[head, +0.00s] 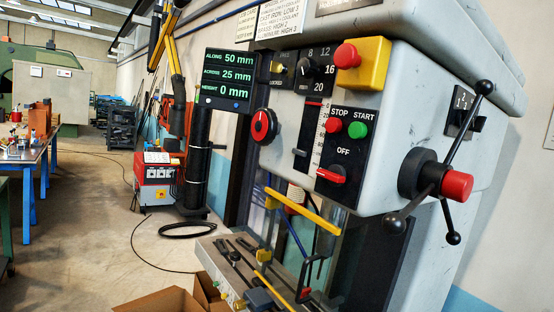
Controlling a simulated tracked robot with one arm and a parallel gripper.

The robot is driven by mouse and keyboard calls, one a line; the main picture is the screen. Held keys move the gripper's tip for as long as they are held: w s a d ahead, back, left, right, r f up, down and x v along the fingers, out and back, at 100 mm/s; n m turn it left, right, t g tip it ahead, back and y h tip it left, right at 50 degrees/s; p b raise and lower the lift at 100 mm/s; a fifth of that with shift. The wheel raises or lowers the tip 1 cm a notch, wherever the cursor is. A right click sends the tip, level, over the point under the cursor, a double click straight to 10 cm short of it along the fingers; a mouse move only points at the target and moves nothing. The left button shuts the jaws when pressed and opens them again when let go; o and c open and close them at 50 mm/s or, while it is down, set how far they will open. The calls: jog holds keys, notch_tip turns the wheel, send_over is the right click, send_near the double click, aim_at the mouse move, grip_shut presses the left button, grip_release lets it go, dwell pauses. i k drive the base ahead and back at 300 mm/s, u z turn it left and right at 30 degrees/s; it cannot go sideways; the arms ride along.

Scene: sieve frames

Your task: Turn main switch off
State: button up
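A drill press with a light grey head fills the right half of the head view. Its black panel (354,151) carries a red STOP button (334,126), a green START button (358,130) and the word OFF. A red lever switch (332,176) sits below OFF, its handle lying almost level. A round red and black rotary knob (264,126) stands on the machine's left side. Neither is labelled main switch, so I cannot tell for certain which it is. I cannot make out my gripper in this view.
A red mushroom button on a yellow box (362,63) sits above the panel. A feed handle with a red hub (456,185) and black-knobbed spokes sticks out on the right. A yellow bar (303,211) crosses below the panel. A display (226,80) stands left; floor is open beyond.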

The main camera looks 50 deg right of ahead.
aim_at(335, 175)
jog(key=z, duration=0.4)
jog(key=i, duration=1.05)
jog(key=z, duration=0.6)
